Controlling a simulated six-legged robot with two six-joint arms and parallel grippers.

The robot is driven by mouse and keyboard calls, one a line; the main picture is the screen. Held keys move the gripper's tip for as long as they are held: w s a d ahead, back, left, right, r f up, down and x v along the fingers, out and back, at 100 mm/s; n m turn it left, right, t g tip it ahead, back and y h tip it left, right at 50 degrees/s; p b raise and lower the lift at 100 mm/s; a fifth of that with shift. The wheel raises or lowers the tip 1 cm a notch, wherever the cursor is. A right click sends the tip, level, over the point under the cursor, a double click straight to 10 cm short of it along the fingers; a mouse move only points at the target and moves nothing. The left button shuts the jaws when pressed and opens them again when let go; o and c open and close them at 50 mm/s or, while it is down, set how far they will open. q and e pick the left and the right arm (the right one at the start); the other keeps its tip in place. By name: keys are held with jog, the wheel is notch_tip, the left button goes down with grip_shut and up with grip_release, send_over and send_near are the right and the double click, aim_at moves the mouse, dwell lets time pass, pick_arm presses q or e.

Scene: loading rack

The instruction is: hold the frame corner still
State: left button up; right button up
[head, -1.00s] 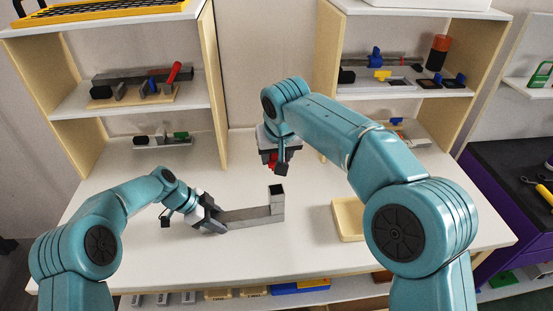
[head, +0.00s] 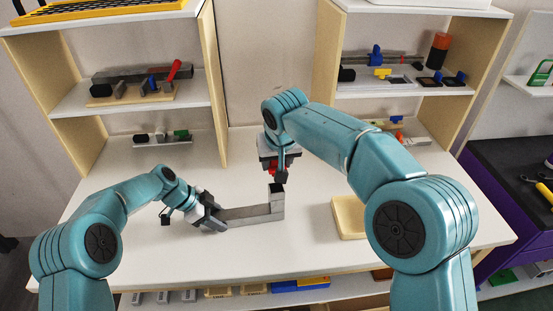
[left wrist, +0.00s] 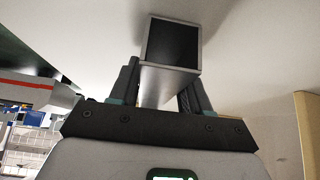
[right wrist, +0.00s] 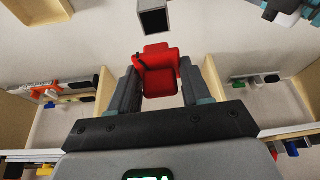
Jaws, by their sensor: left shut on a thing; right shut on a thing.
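The frame corner (head: 250,216) is a grey L-shaped piece of square tube on the white table, with one leg lying flat and a short upright at its right end. My left gripper (head: 213,222) is shut on the left end of the flat leg. In the left wrist view the tube's dark open end (left wrist: 173,43) shows between the fingers. My right gripper (head: 277,172) is above the upright, shut on a red block-like thing (right wrist: 159,75). In the right wrist view the upright's open end (right wrist: 153,20) lies just beyond the red thing, apart from it in the picture.
A cream tray (head: 347,217) stands on the table right of the frame corner. Shelves with tools and parts stand at the back left (head: 130,97) and back right (head: 402,90). The front of the table is clear.

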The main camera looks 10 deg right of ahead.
pick_arm(q)
jog(key=o, duration=1.4)
jog(key=v, duration=1.2)
jog(key=shift+s, duration=0.15)
